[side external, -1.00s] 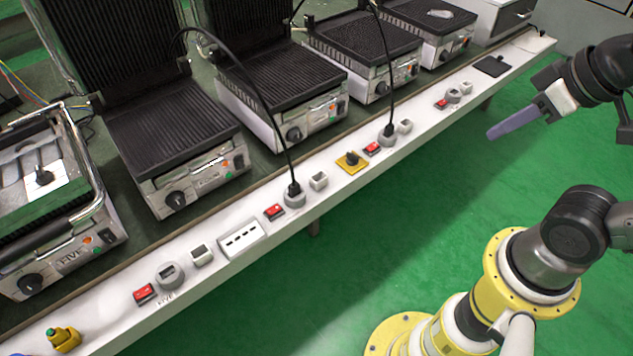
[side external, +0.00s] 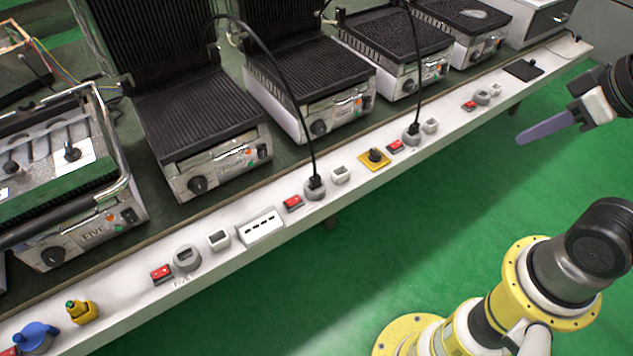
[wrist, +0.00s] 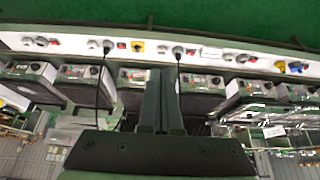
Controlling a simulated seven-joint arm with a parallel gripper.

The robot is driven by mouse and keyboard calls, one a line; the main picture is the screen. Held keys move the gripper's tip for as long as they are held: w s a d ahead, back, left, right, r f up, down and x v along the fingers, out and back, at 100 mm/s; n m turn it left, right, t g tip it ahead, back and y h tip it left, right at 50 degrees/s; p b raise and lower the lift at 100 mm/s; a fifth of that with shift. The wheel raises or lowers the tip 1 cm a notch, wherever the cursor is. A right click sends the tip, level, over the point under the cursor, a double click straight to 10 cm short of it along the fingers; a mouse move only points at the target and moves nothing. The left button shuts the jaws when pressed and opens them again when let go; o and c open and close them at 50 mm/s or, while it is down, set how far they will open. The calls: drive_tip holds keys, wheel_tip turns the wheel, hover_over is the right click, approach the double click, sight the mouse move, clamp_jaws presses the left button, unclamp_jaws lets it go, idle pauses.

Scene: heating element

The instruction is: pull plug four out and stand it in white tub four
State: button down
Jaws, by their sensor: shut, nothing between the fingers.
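Plug four (side external: 315,183) is a black plug standing in a round grey socket, with a black cord rising to the grills. I take it as four by its place beside the station marked FIVE; its own label is unreadable. It also shows in the wrist view (wrist: 178,50). White tub four (side external: 340,174) is a small square tub just right of the socket, and it looks empty. It shows in the wrist view (wrist: 162,48). My gripper (side external: 520,138) is shut and empty, well right of the plug and apart from the shelf. Its dark fingers also show in the wrist view (wrist: 161,82).
A red switch (side external: 292,202) and white slotted box (side external: 261,227) sit left of the plug. A yellow rotary switch (side external: 374,158) sits right of the tub. Another plug (side external: 411,129) with a cord stands farther right. Grills (side external: 210,110) line the back. Green floor in front is open.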

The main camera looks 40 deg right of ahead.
idle(0.3)
drive_tip(key=shift+c, duration=1.9)
unclamp_jaws()
